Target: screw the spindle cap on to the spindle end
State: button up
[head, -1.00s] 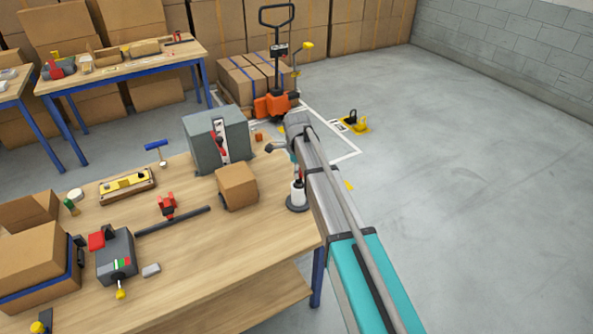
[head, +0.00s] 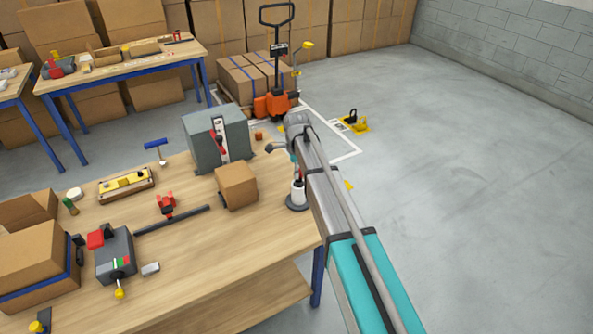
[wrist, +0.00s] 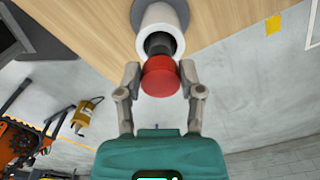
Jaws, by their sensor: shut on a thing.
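The red spindle cap (wrist: 160,80) sits between the two fingers of my gripper (wrist: 160,73), which is shut on it. Beyond the cap, the dark spindle end (wrist: 158,44) sticks out of a white roll (wrist: 163,17). The cap is in line with the spindle end and looks to be against it; the wrist view does not show whether the threads have caught. In the head view the white roll (head: 298,193) stands upright on a dark round base (head: 297,207) near the table's right corner. My arm partly covers that area, and the fingers are too small to make out there.
A cardboard box (head: 237,187) and a grey machine with a red lever (head: 203,147) stand left of the roll on the wooden table (head: 215,265). A red-clamped bar (head: 172,221) lies further left. Open floor (head: 480,200) is to the right.

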jog(key=shift+f+b, duration=1.1)
jog(key=shift+f, duration=0.05)
jog(key=o, duration=0.9)
jog(key=shift+r, duration=0.25)
